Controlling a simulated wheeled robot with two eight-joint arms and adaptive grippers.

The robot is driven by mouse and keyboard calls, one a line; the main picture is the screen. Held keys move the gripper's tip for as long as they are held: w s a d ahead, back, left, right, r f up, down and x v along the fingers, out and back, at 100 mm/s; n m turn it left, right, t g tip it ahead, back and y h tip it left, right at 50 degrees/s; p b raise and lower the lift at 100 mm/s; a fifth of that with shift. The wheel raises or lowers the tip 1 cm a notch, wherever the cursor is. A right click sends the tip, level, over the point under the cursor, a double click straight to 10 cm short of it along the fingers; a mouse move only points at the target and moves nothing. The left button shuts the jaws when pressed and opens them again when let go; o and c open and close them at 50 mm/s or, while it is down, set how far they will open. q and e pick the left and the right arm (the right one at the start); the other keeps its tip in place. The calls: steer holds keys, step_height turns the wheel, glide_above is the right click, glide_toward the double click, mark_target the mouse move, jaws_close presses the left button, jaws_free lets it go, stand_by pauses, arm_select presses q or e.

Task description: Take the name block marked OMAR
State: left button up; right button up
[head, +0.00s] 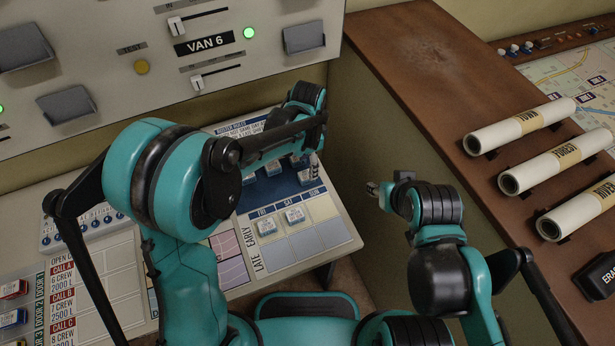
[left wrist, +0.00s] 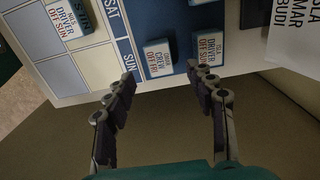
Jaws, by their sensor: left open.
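In the left wrist view, a small white-topped blue block (left wrist: 158,57) reads CREW, OFF FRI; its small top line looks like OMAR but is blurred. It lies beside the SUN heading, beyond and between the fingertips of my open, empty left gripper (left wrist: 160,82). A second block (left wrist: 211,45), marked DRIVER, OFF SUN, lies to its right, close behind the right finger. In the head view my left gripper (head: 315,165) hangs over the right end of the blue block area, and its arm hides part of it. My right gripper (head: 374,189) is small and partly hidden, right of the console.
The upright panel with sliders (head: 215,75) rises behind. Rolled maps (head: 520,125) lie on the brown desk at right. A gap separates desk and console.

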mark_target(306, 174)
arm_select(q)
steer(key=f+b, duration=0.1)
steer(key=f, duration=0.3)
steer(key=shift+a+f+b, duration=0.2)
steer(key=shift+f+b, duration=0.1)
steer(key=shift+b, duration=0.05)
steer(key=shift+s, duration=0.1)
steer(key=c, duration=1.1)
steer(key=shift+r, duration=0.1)
steer(key=shift+c, duration=0.2)
